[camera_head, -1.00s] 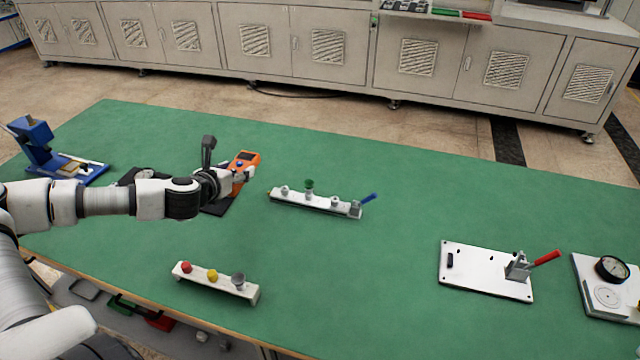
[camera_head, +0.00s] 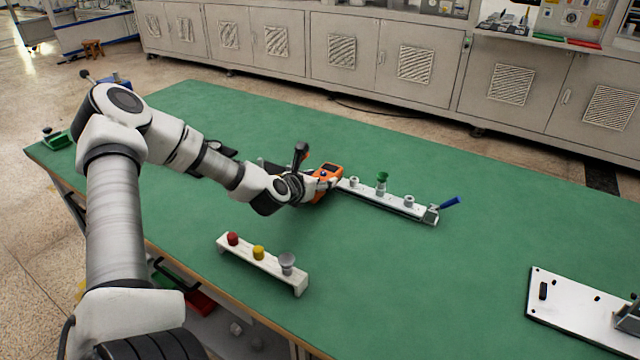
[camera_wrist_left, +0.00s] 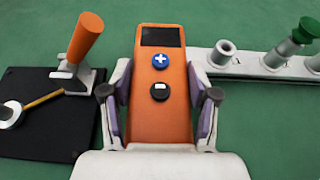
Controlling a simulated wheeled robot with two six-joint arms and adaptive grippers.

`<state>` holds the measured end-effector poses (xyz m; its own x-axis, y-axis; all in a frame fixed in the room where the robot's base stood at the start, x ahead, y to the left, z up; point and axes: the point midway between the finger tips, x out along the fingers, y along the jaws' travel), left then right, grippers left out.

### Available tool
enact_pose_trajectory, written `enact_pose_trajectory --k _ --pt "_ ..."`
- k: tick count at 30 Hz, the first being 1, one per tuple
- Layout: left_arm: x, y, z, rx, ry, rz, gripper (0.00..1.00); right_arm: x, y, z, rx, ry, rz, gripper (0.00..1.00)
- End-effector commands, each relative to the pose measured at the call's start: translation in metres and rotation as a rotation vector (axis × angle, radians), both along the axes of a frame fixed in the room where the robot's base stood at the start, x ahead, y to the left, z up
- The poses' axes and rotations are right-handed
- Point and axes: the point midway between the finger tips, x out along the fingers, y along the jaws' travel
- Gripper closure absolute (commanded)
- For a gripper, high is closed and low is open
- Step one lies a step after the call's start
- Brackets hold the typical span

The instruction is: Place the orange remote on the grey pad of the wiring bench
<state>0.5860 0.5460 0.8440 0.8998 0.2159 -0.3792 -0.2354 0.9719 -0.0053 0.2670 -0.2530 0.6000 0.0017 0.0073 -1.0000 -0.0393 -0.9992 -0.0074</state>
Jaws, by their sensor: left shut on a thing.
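The orange remote (camera_head: 328,172) is held in my left gripper (camera_head: 311,187), near the left end of a white rail. In the left wrist view the remote (camera_wrist_left: 161,84) points away from me, with a dark screen at its far end and blue and black buttons. The fingers of the left gripper (camera_wrist_left: 160,108) close on its two sides. Its height over the green bench top (camera_head: 400,270) is hard to tell. I cannot make out a grey pad in these views. My right gripper is not in view.
The white rail (camera_head: 392,203) carries several fittings and a blue lever. A white block (camera_head: 262,265) with red, yellow and grey knobs stands in front. A black plate (camera_wrist_left: 40,125) with an orange-handled part lies left of the remote. A white plate (camera_head: 575,312) lies at lower right.

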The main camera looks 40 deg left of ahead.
Motion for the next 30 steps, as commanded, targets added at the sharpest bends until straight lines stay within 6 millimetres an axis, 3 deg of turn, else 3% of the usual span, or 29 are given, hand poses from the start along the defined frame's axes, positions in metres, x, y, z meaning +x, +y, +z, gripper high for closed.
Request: enact_pose_trajectory --k 3,14,15,16,17,26,30 --pt "0.003 0.0 -0.012 0.0 0.003 0.0 0.87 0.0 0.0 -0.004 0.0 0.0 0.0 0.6" --pt "0.003 0.0 -0.016 -0.002 0.0 0.001 0.87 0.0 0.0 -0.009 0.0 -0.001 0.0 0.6" --pt "0.003 0.0 -0.015 -0.002 0.0 0.0 0.3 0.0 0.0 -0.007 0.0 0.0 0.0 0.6" --pt "0.003 0.0 -0.015 -0.002 0.0 0.0 0.19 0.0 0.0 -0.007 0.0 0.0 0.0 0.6" --pt "0.003 0.0 -0.015 -0.002 0.0 0.0 0.15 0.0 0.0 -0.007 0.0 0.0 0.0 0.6" --pt "0.003 0.0 -0.014 -0.002 0.001 -0.001 0.15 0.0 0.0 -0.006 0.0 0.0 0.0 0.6" --pt "-0.001 0.0 -0.007 -0.005 0.0 0.002 0.15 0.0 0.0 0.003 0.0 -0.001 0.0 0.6"
